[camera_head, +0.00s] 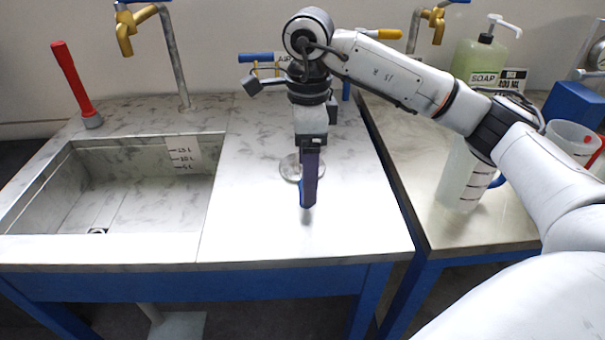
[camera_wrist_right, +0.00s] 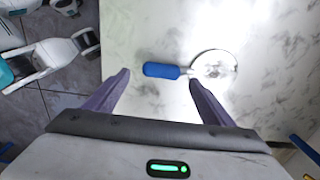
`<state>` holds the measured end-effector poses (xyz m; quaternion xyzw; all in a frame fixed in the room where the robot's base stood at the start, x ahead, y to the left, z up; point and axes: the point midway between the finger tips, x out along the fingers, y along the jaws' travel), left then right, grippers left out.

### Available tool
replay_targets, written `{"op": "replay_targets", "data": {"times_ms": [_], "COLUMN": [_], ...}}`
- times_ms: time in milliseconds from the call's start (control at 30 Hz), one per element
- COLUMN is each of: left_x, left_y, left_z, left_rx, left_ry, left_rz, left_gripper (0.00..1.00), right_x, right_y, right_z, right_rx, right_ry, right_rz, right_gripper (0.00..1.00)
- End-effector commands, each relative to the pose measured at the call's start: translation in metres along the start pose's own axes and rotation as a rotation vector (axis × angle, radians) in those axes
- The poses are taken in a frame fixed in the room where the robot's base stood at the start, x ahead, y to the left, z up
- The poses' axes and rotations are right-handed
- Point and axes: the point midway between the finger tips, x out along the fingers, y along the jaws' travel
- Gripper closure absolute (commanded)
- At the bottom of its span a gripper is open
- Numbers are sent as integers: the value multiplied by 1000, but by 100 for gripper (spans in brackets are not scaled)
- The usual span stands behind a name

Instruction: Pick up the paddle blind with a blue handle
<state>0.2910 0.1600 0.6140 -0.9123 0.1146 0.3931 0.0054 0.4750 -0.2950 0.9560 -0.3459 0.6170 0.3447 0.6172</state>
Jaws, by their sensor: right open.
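The paddle blind (camera_wrist_right: 215,66) lies flat on the pale marble-look bench top. It has a round, shiny metal disc and a short blue handle (camera_wrist_right: 162,70). In the head view the disc (camera_head: 288,168) shows just left of my right gripper (camera_head: 307,204), which hides most of the handle. My right gripper points down over the bench with its purple fingers apart and nothing between them. In the right wrist view the handle shows across the gap between the fingertips (camera_wrist_right: 159,77), with the disc beyond the right finger. I cannot tell the exact height above the handle. My left gripper is not seen.
A sink basin (camera_head: 110,185) is left of the bench top, with a red-handled tool (camera_head: 76,84) behind it. Taps stand along the back. On the right bench are a soap bottle (camera_head: 478,62) and a clear measuring jug (camera_head: 462,178). The bench top around the blind is clear.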

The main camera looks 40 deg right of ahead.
Motion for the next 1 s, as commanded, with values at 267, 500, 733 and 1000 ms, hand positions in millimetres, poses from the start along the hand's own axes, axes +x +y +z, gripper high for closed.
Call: {"op": "replay_targets", "data": {"times_ms": [267,500,733,1000], "left_x": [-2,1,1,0], "left_y": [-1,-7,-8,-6], "left_z": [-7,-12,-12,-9], "left_rx": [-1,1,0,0], "left_ry": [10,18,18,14], "left_rz": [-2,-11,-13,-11], "left_gripper": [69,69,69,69], "right_x": [40,51,51,50], "right_y": [0,-1,-1,-1], "right_z": [1,1,2,2], "right_rx": [0,0,0,0], "right_ry": [2,0,-1,-1], "right_rz": [4,1,1,1], "right_gripper": [23,23,42,88]}}
